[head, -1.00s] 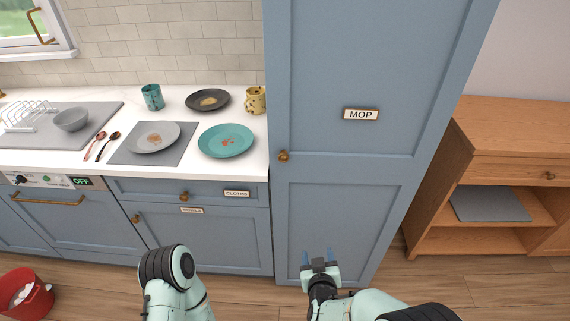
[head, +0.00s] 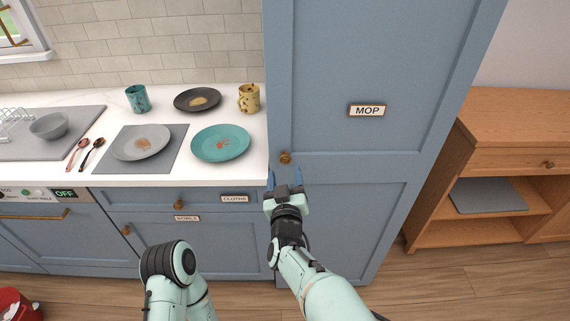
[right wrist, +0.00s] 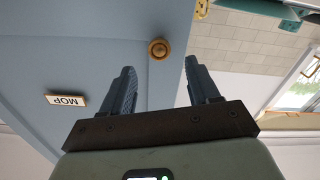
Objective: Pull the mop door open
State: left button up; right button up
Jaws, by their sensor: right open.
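The mop door (head: 350,60) is a tall blue cupboard door with a MOP label (head: 367,110), and it looks closed. Its round brass knob (head: 286,158) sits near the door's left edge. My right gripper (head: 285,182) is open, just below the knob in the head view. In the right wrist view the knob (right wrist: 158,48) lies beyond and between the two open fingers (right wrist: 158,75), apart from both. The label (right wrist: 66,100) shows upside down there. An arm link of mine shows at the lower middle of the head view, but my left gripper is not visible.
Left of the door, a white counter (head: 110,172) holds a teal plate (head: 221,143), a grey plate (head: 141,142), a dark plate (head: 198,99) and mugs. A wooden shelf unit (head: 510,125) stands to the right. A red bucket (head: 14,306) is on the floor.

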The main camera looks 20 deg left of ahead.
aim_at(285, 160)
jog(key=shift+x, duration=2.5)
grip_shut()
